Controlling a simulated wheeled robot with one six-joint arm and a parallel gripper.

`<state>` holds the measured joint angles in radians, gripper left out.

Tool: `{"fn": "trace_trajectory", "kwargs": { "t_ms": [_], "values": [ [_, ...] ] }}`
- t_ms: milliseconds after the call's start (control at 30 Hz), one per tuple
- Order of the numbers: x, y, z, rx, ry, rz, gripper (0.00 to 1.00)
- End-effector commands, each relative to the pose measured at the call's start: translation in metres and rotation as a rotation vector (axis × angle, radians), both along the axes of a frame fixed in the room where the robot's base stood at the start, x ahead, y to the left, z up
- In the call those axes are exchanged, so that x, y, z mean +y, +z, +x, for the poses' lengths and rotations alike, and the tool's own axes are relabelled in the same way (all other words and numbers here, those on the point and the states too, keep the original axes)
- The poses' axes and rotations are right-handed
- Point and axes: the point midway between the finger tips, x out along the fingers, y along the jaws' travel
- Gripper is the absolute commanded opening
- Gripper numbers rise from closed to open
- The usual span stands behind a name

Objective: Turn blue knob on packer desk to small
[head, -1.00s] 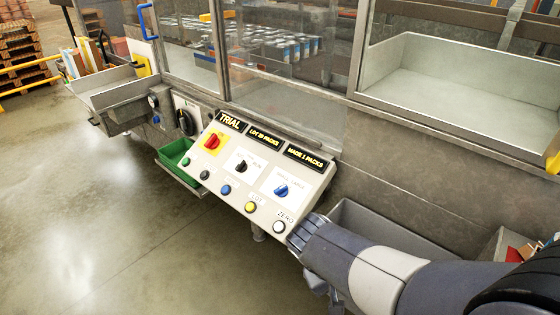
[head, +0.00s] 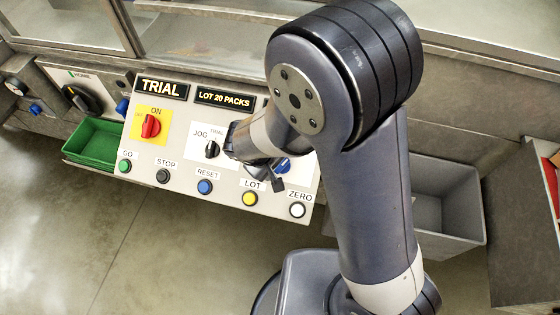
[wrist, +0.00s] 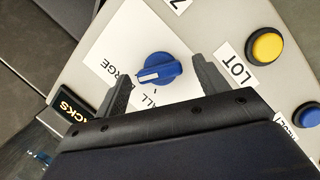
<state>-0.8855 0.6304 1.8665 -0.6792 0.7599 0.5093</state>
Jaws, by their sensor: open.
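The blue knob (wrist: 158,68) sits on a white label plate of the desk panel in the wrist view. Its white pointer line faces left, toward the partly hidden word ending in "ARGE"; letters "ALL" show just below the knob. In the head view the blue knob (head: 283,166) is partly hidden by my gripper (head: 266,176). In the wrist view my gripper (wrist: 160,70) is open, with one finger on each side of the knob. Gaps show between both fingers and the knob. I cannot tell how far the fingertips are above the panel.
The panel also carries a red switch (head: 151,126), a black JOG knob (head: 212,149), and a row of buttons including the yellow LOT button (head: 250,198) and white ZERO button (head: 297,210). A green bin (head: 95,144) is at left, a grey bin (head: 450,200) at right.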

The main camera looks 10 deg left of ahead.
Motion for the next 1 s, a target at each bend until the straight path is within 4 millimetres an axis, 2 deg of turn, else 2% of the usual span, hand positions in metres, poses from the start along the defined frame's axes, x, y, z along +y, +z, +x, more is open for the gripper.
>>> {"fn": "trace_trajectory", "kwargs": {
  "t_ms": [333,867,1000],
  "values": [
    [-0.0009,-0.0031,0.0013,-0.001,0.0,0.001,0.68],
    [-0.0007,-0.0029,0.0012,-0.001,0.0,0.001,0.25],
    [-0.0006,-0.0032,0.0012,0.0,0.004,-0.001,0.24]
  ]
}}
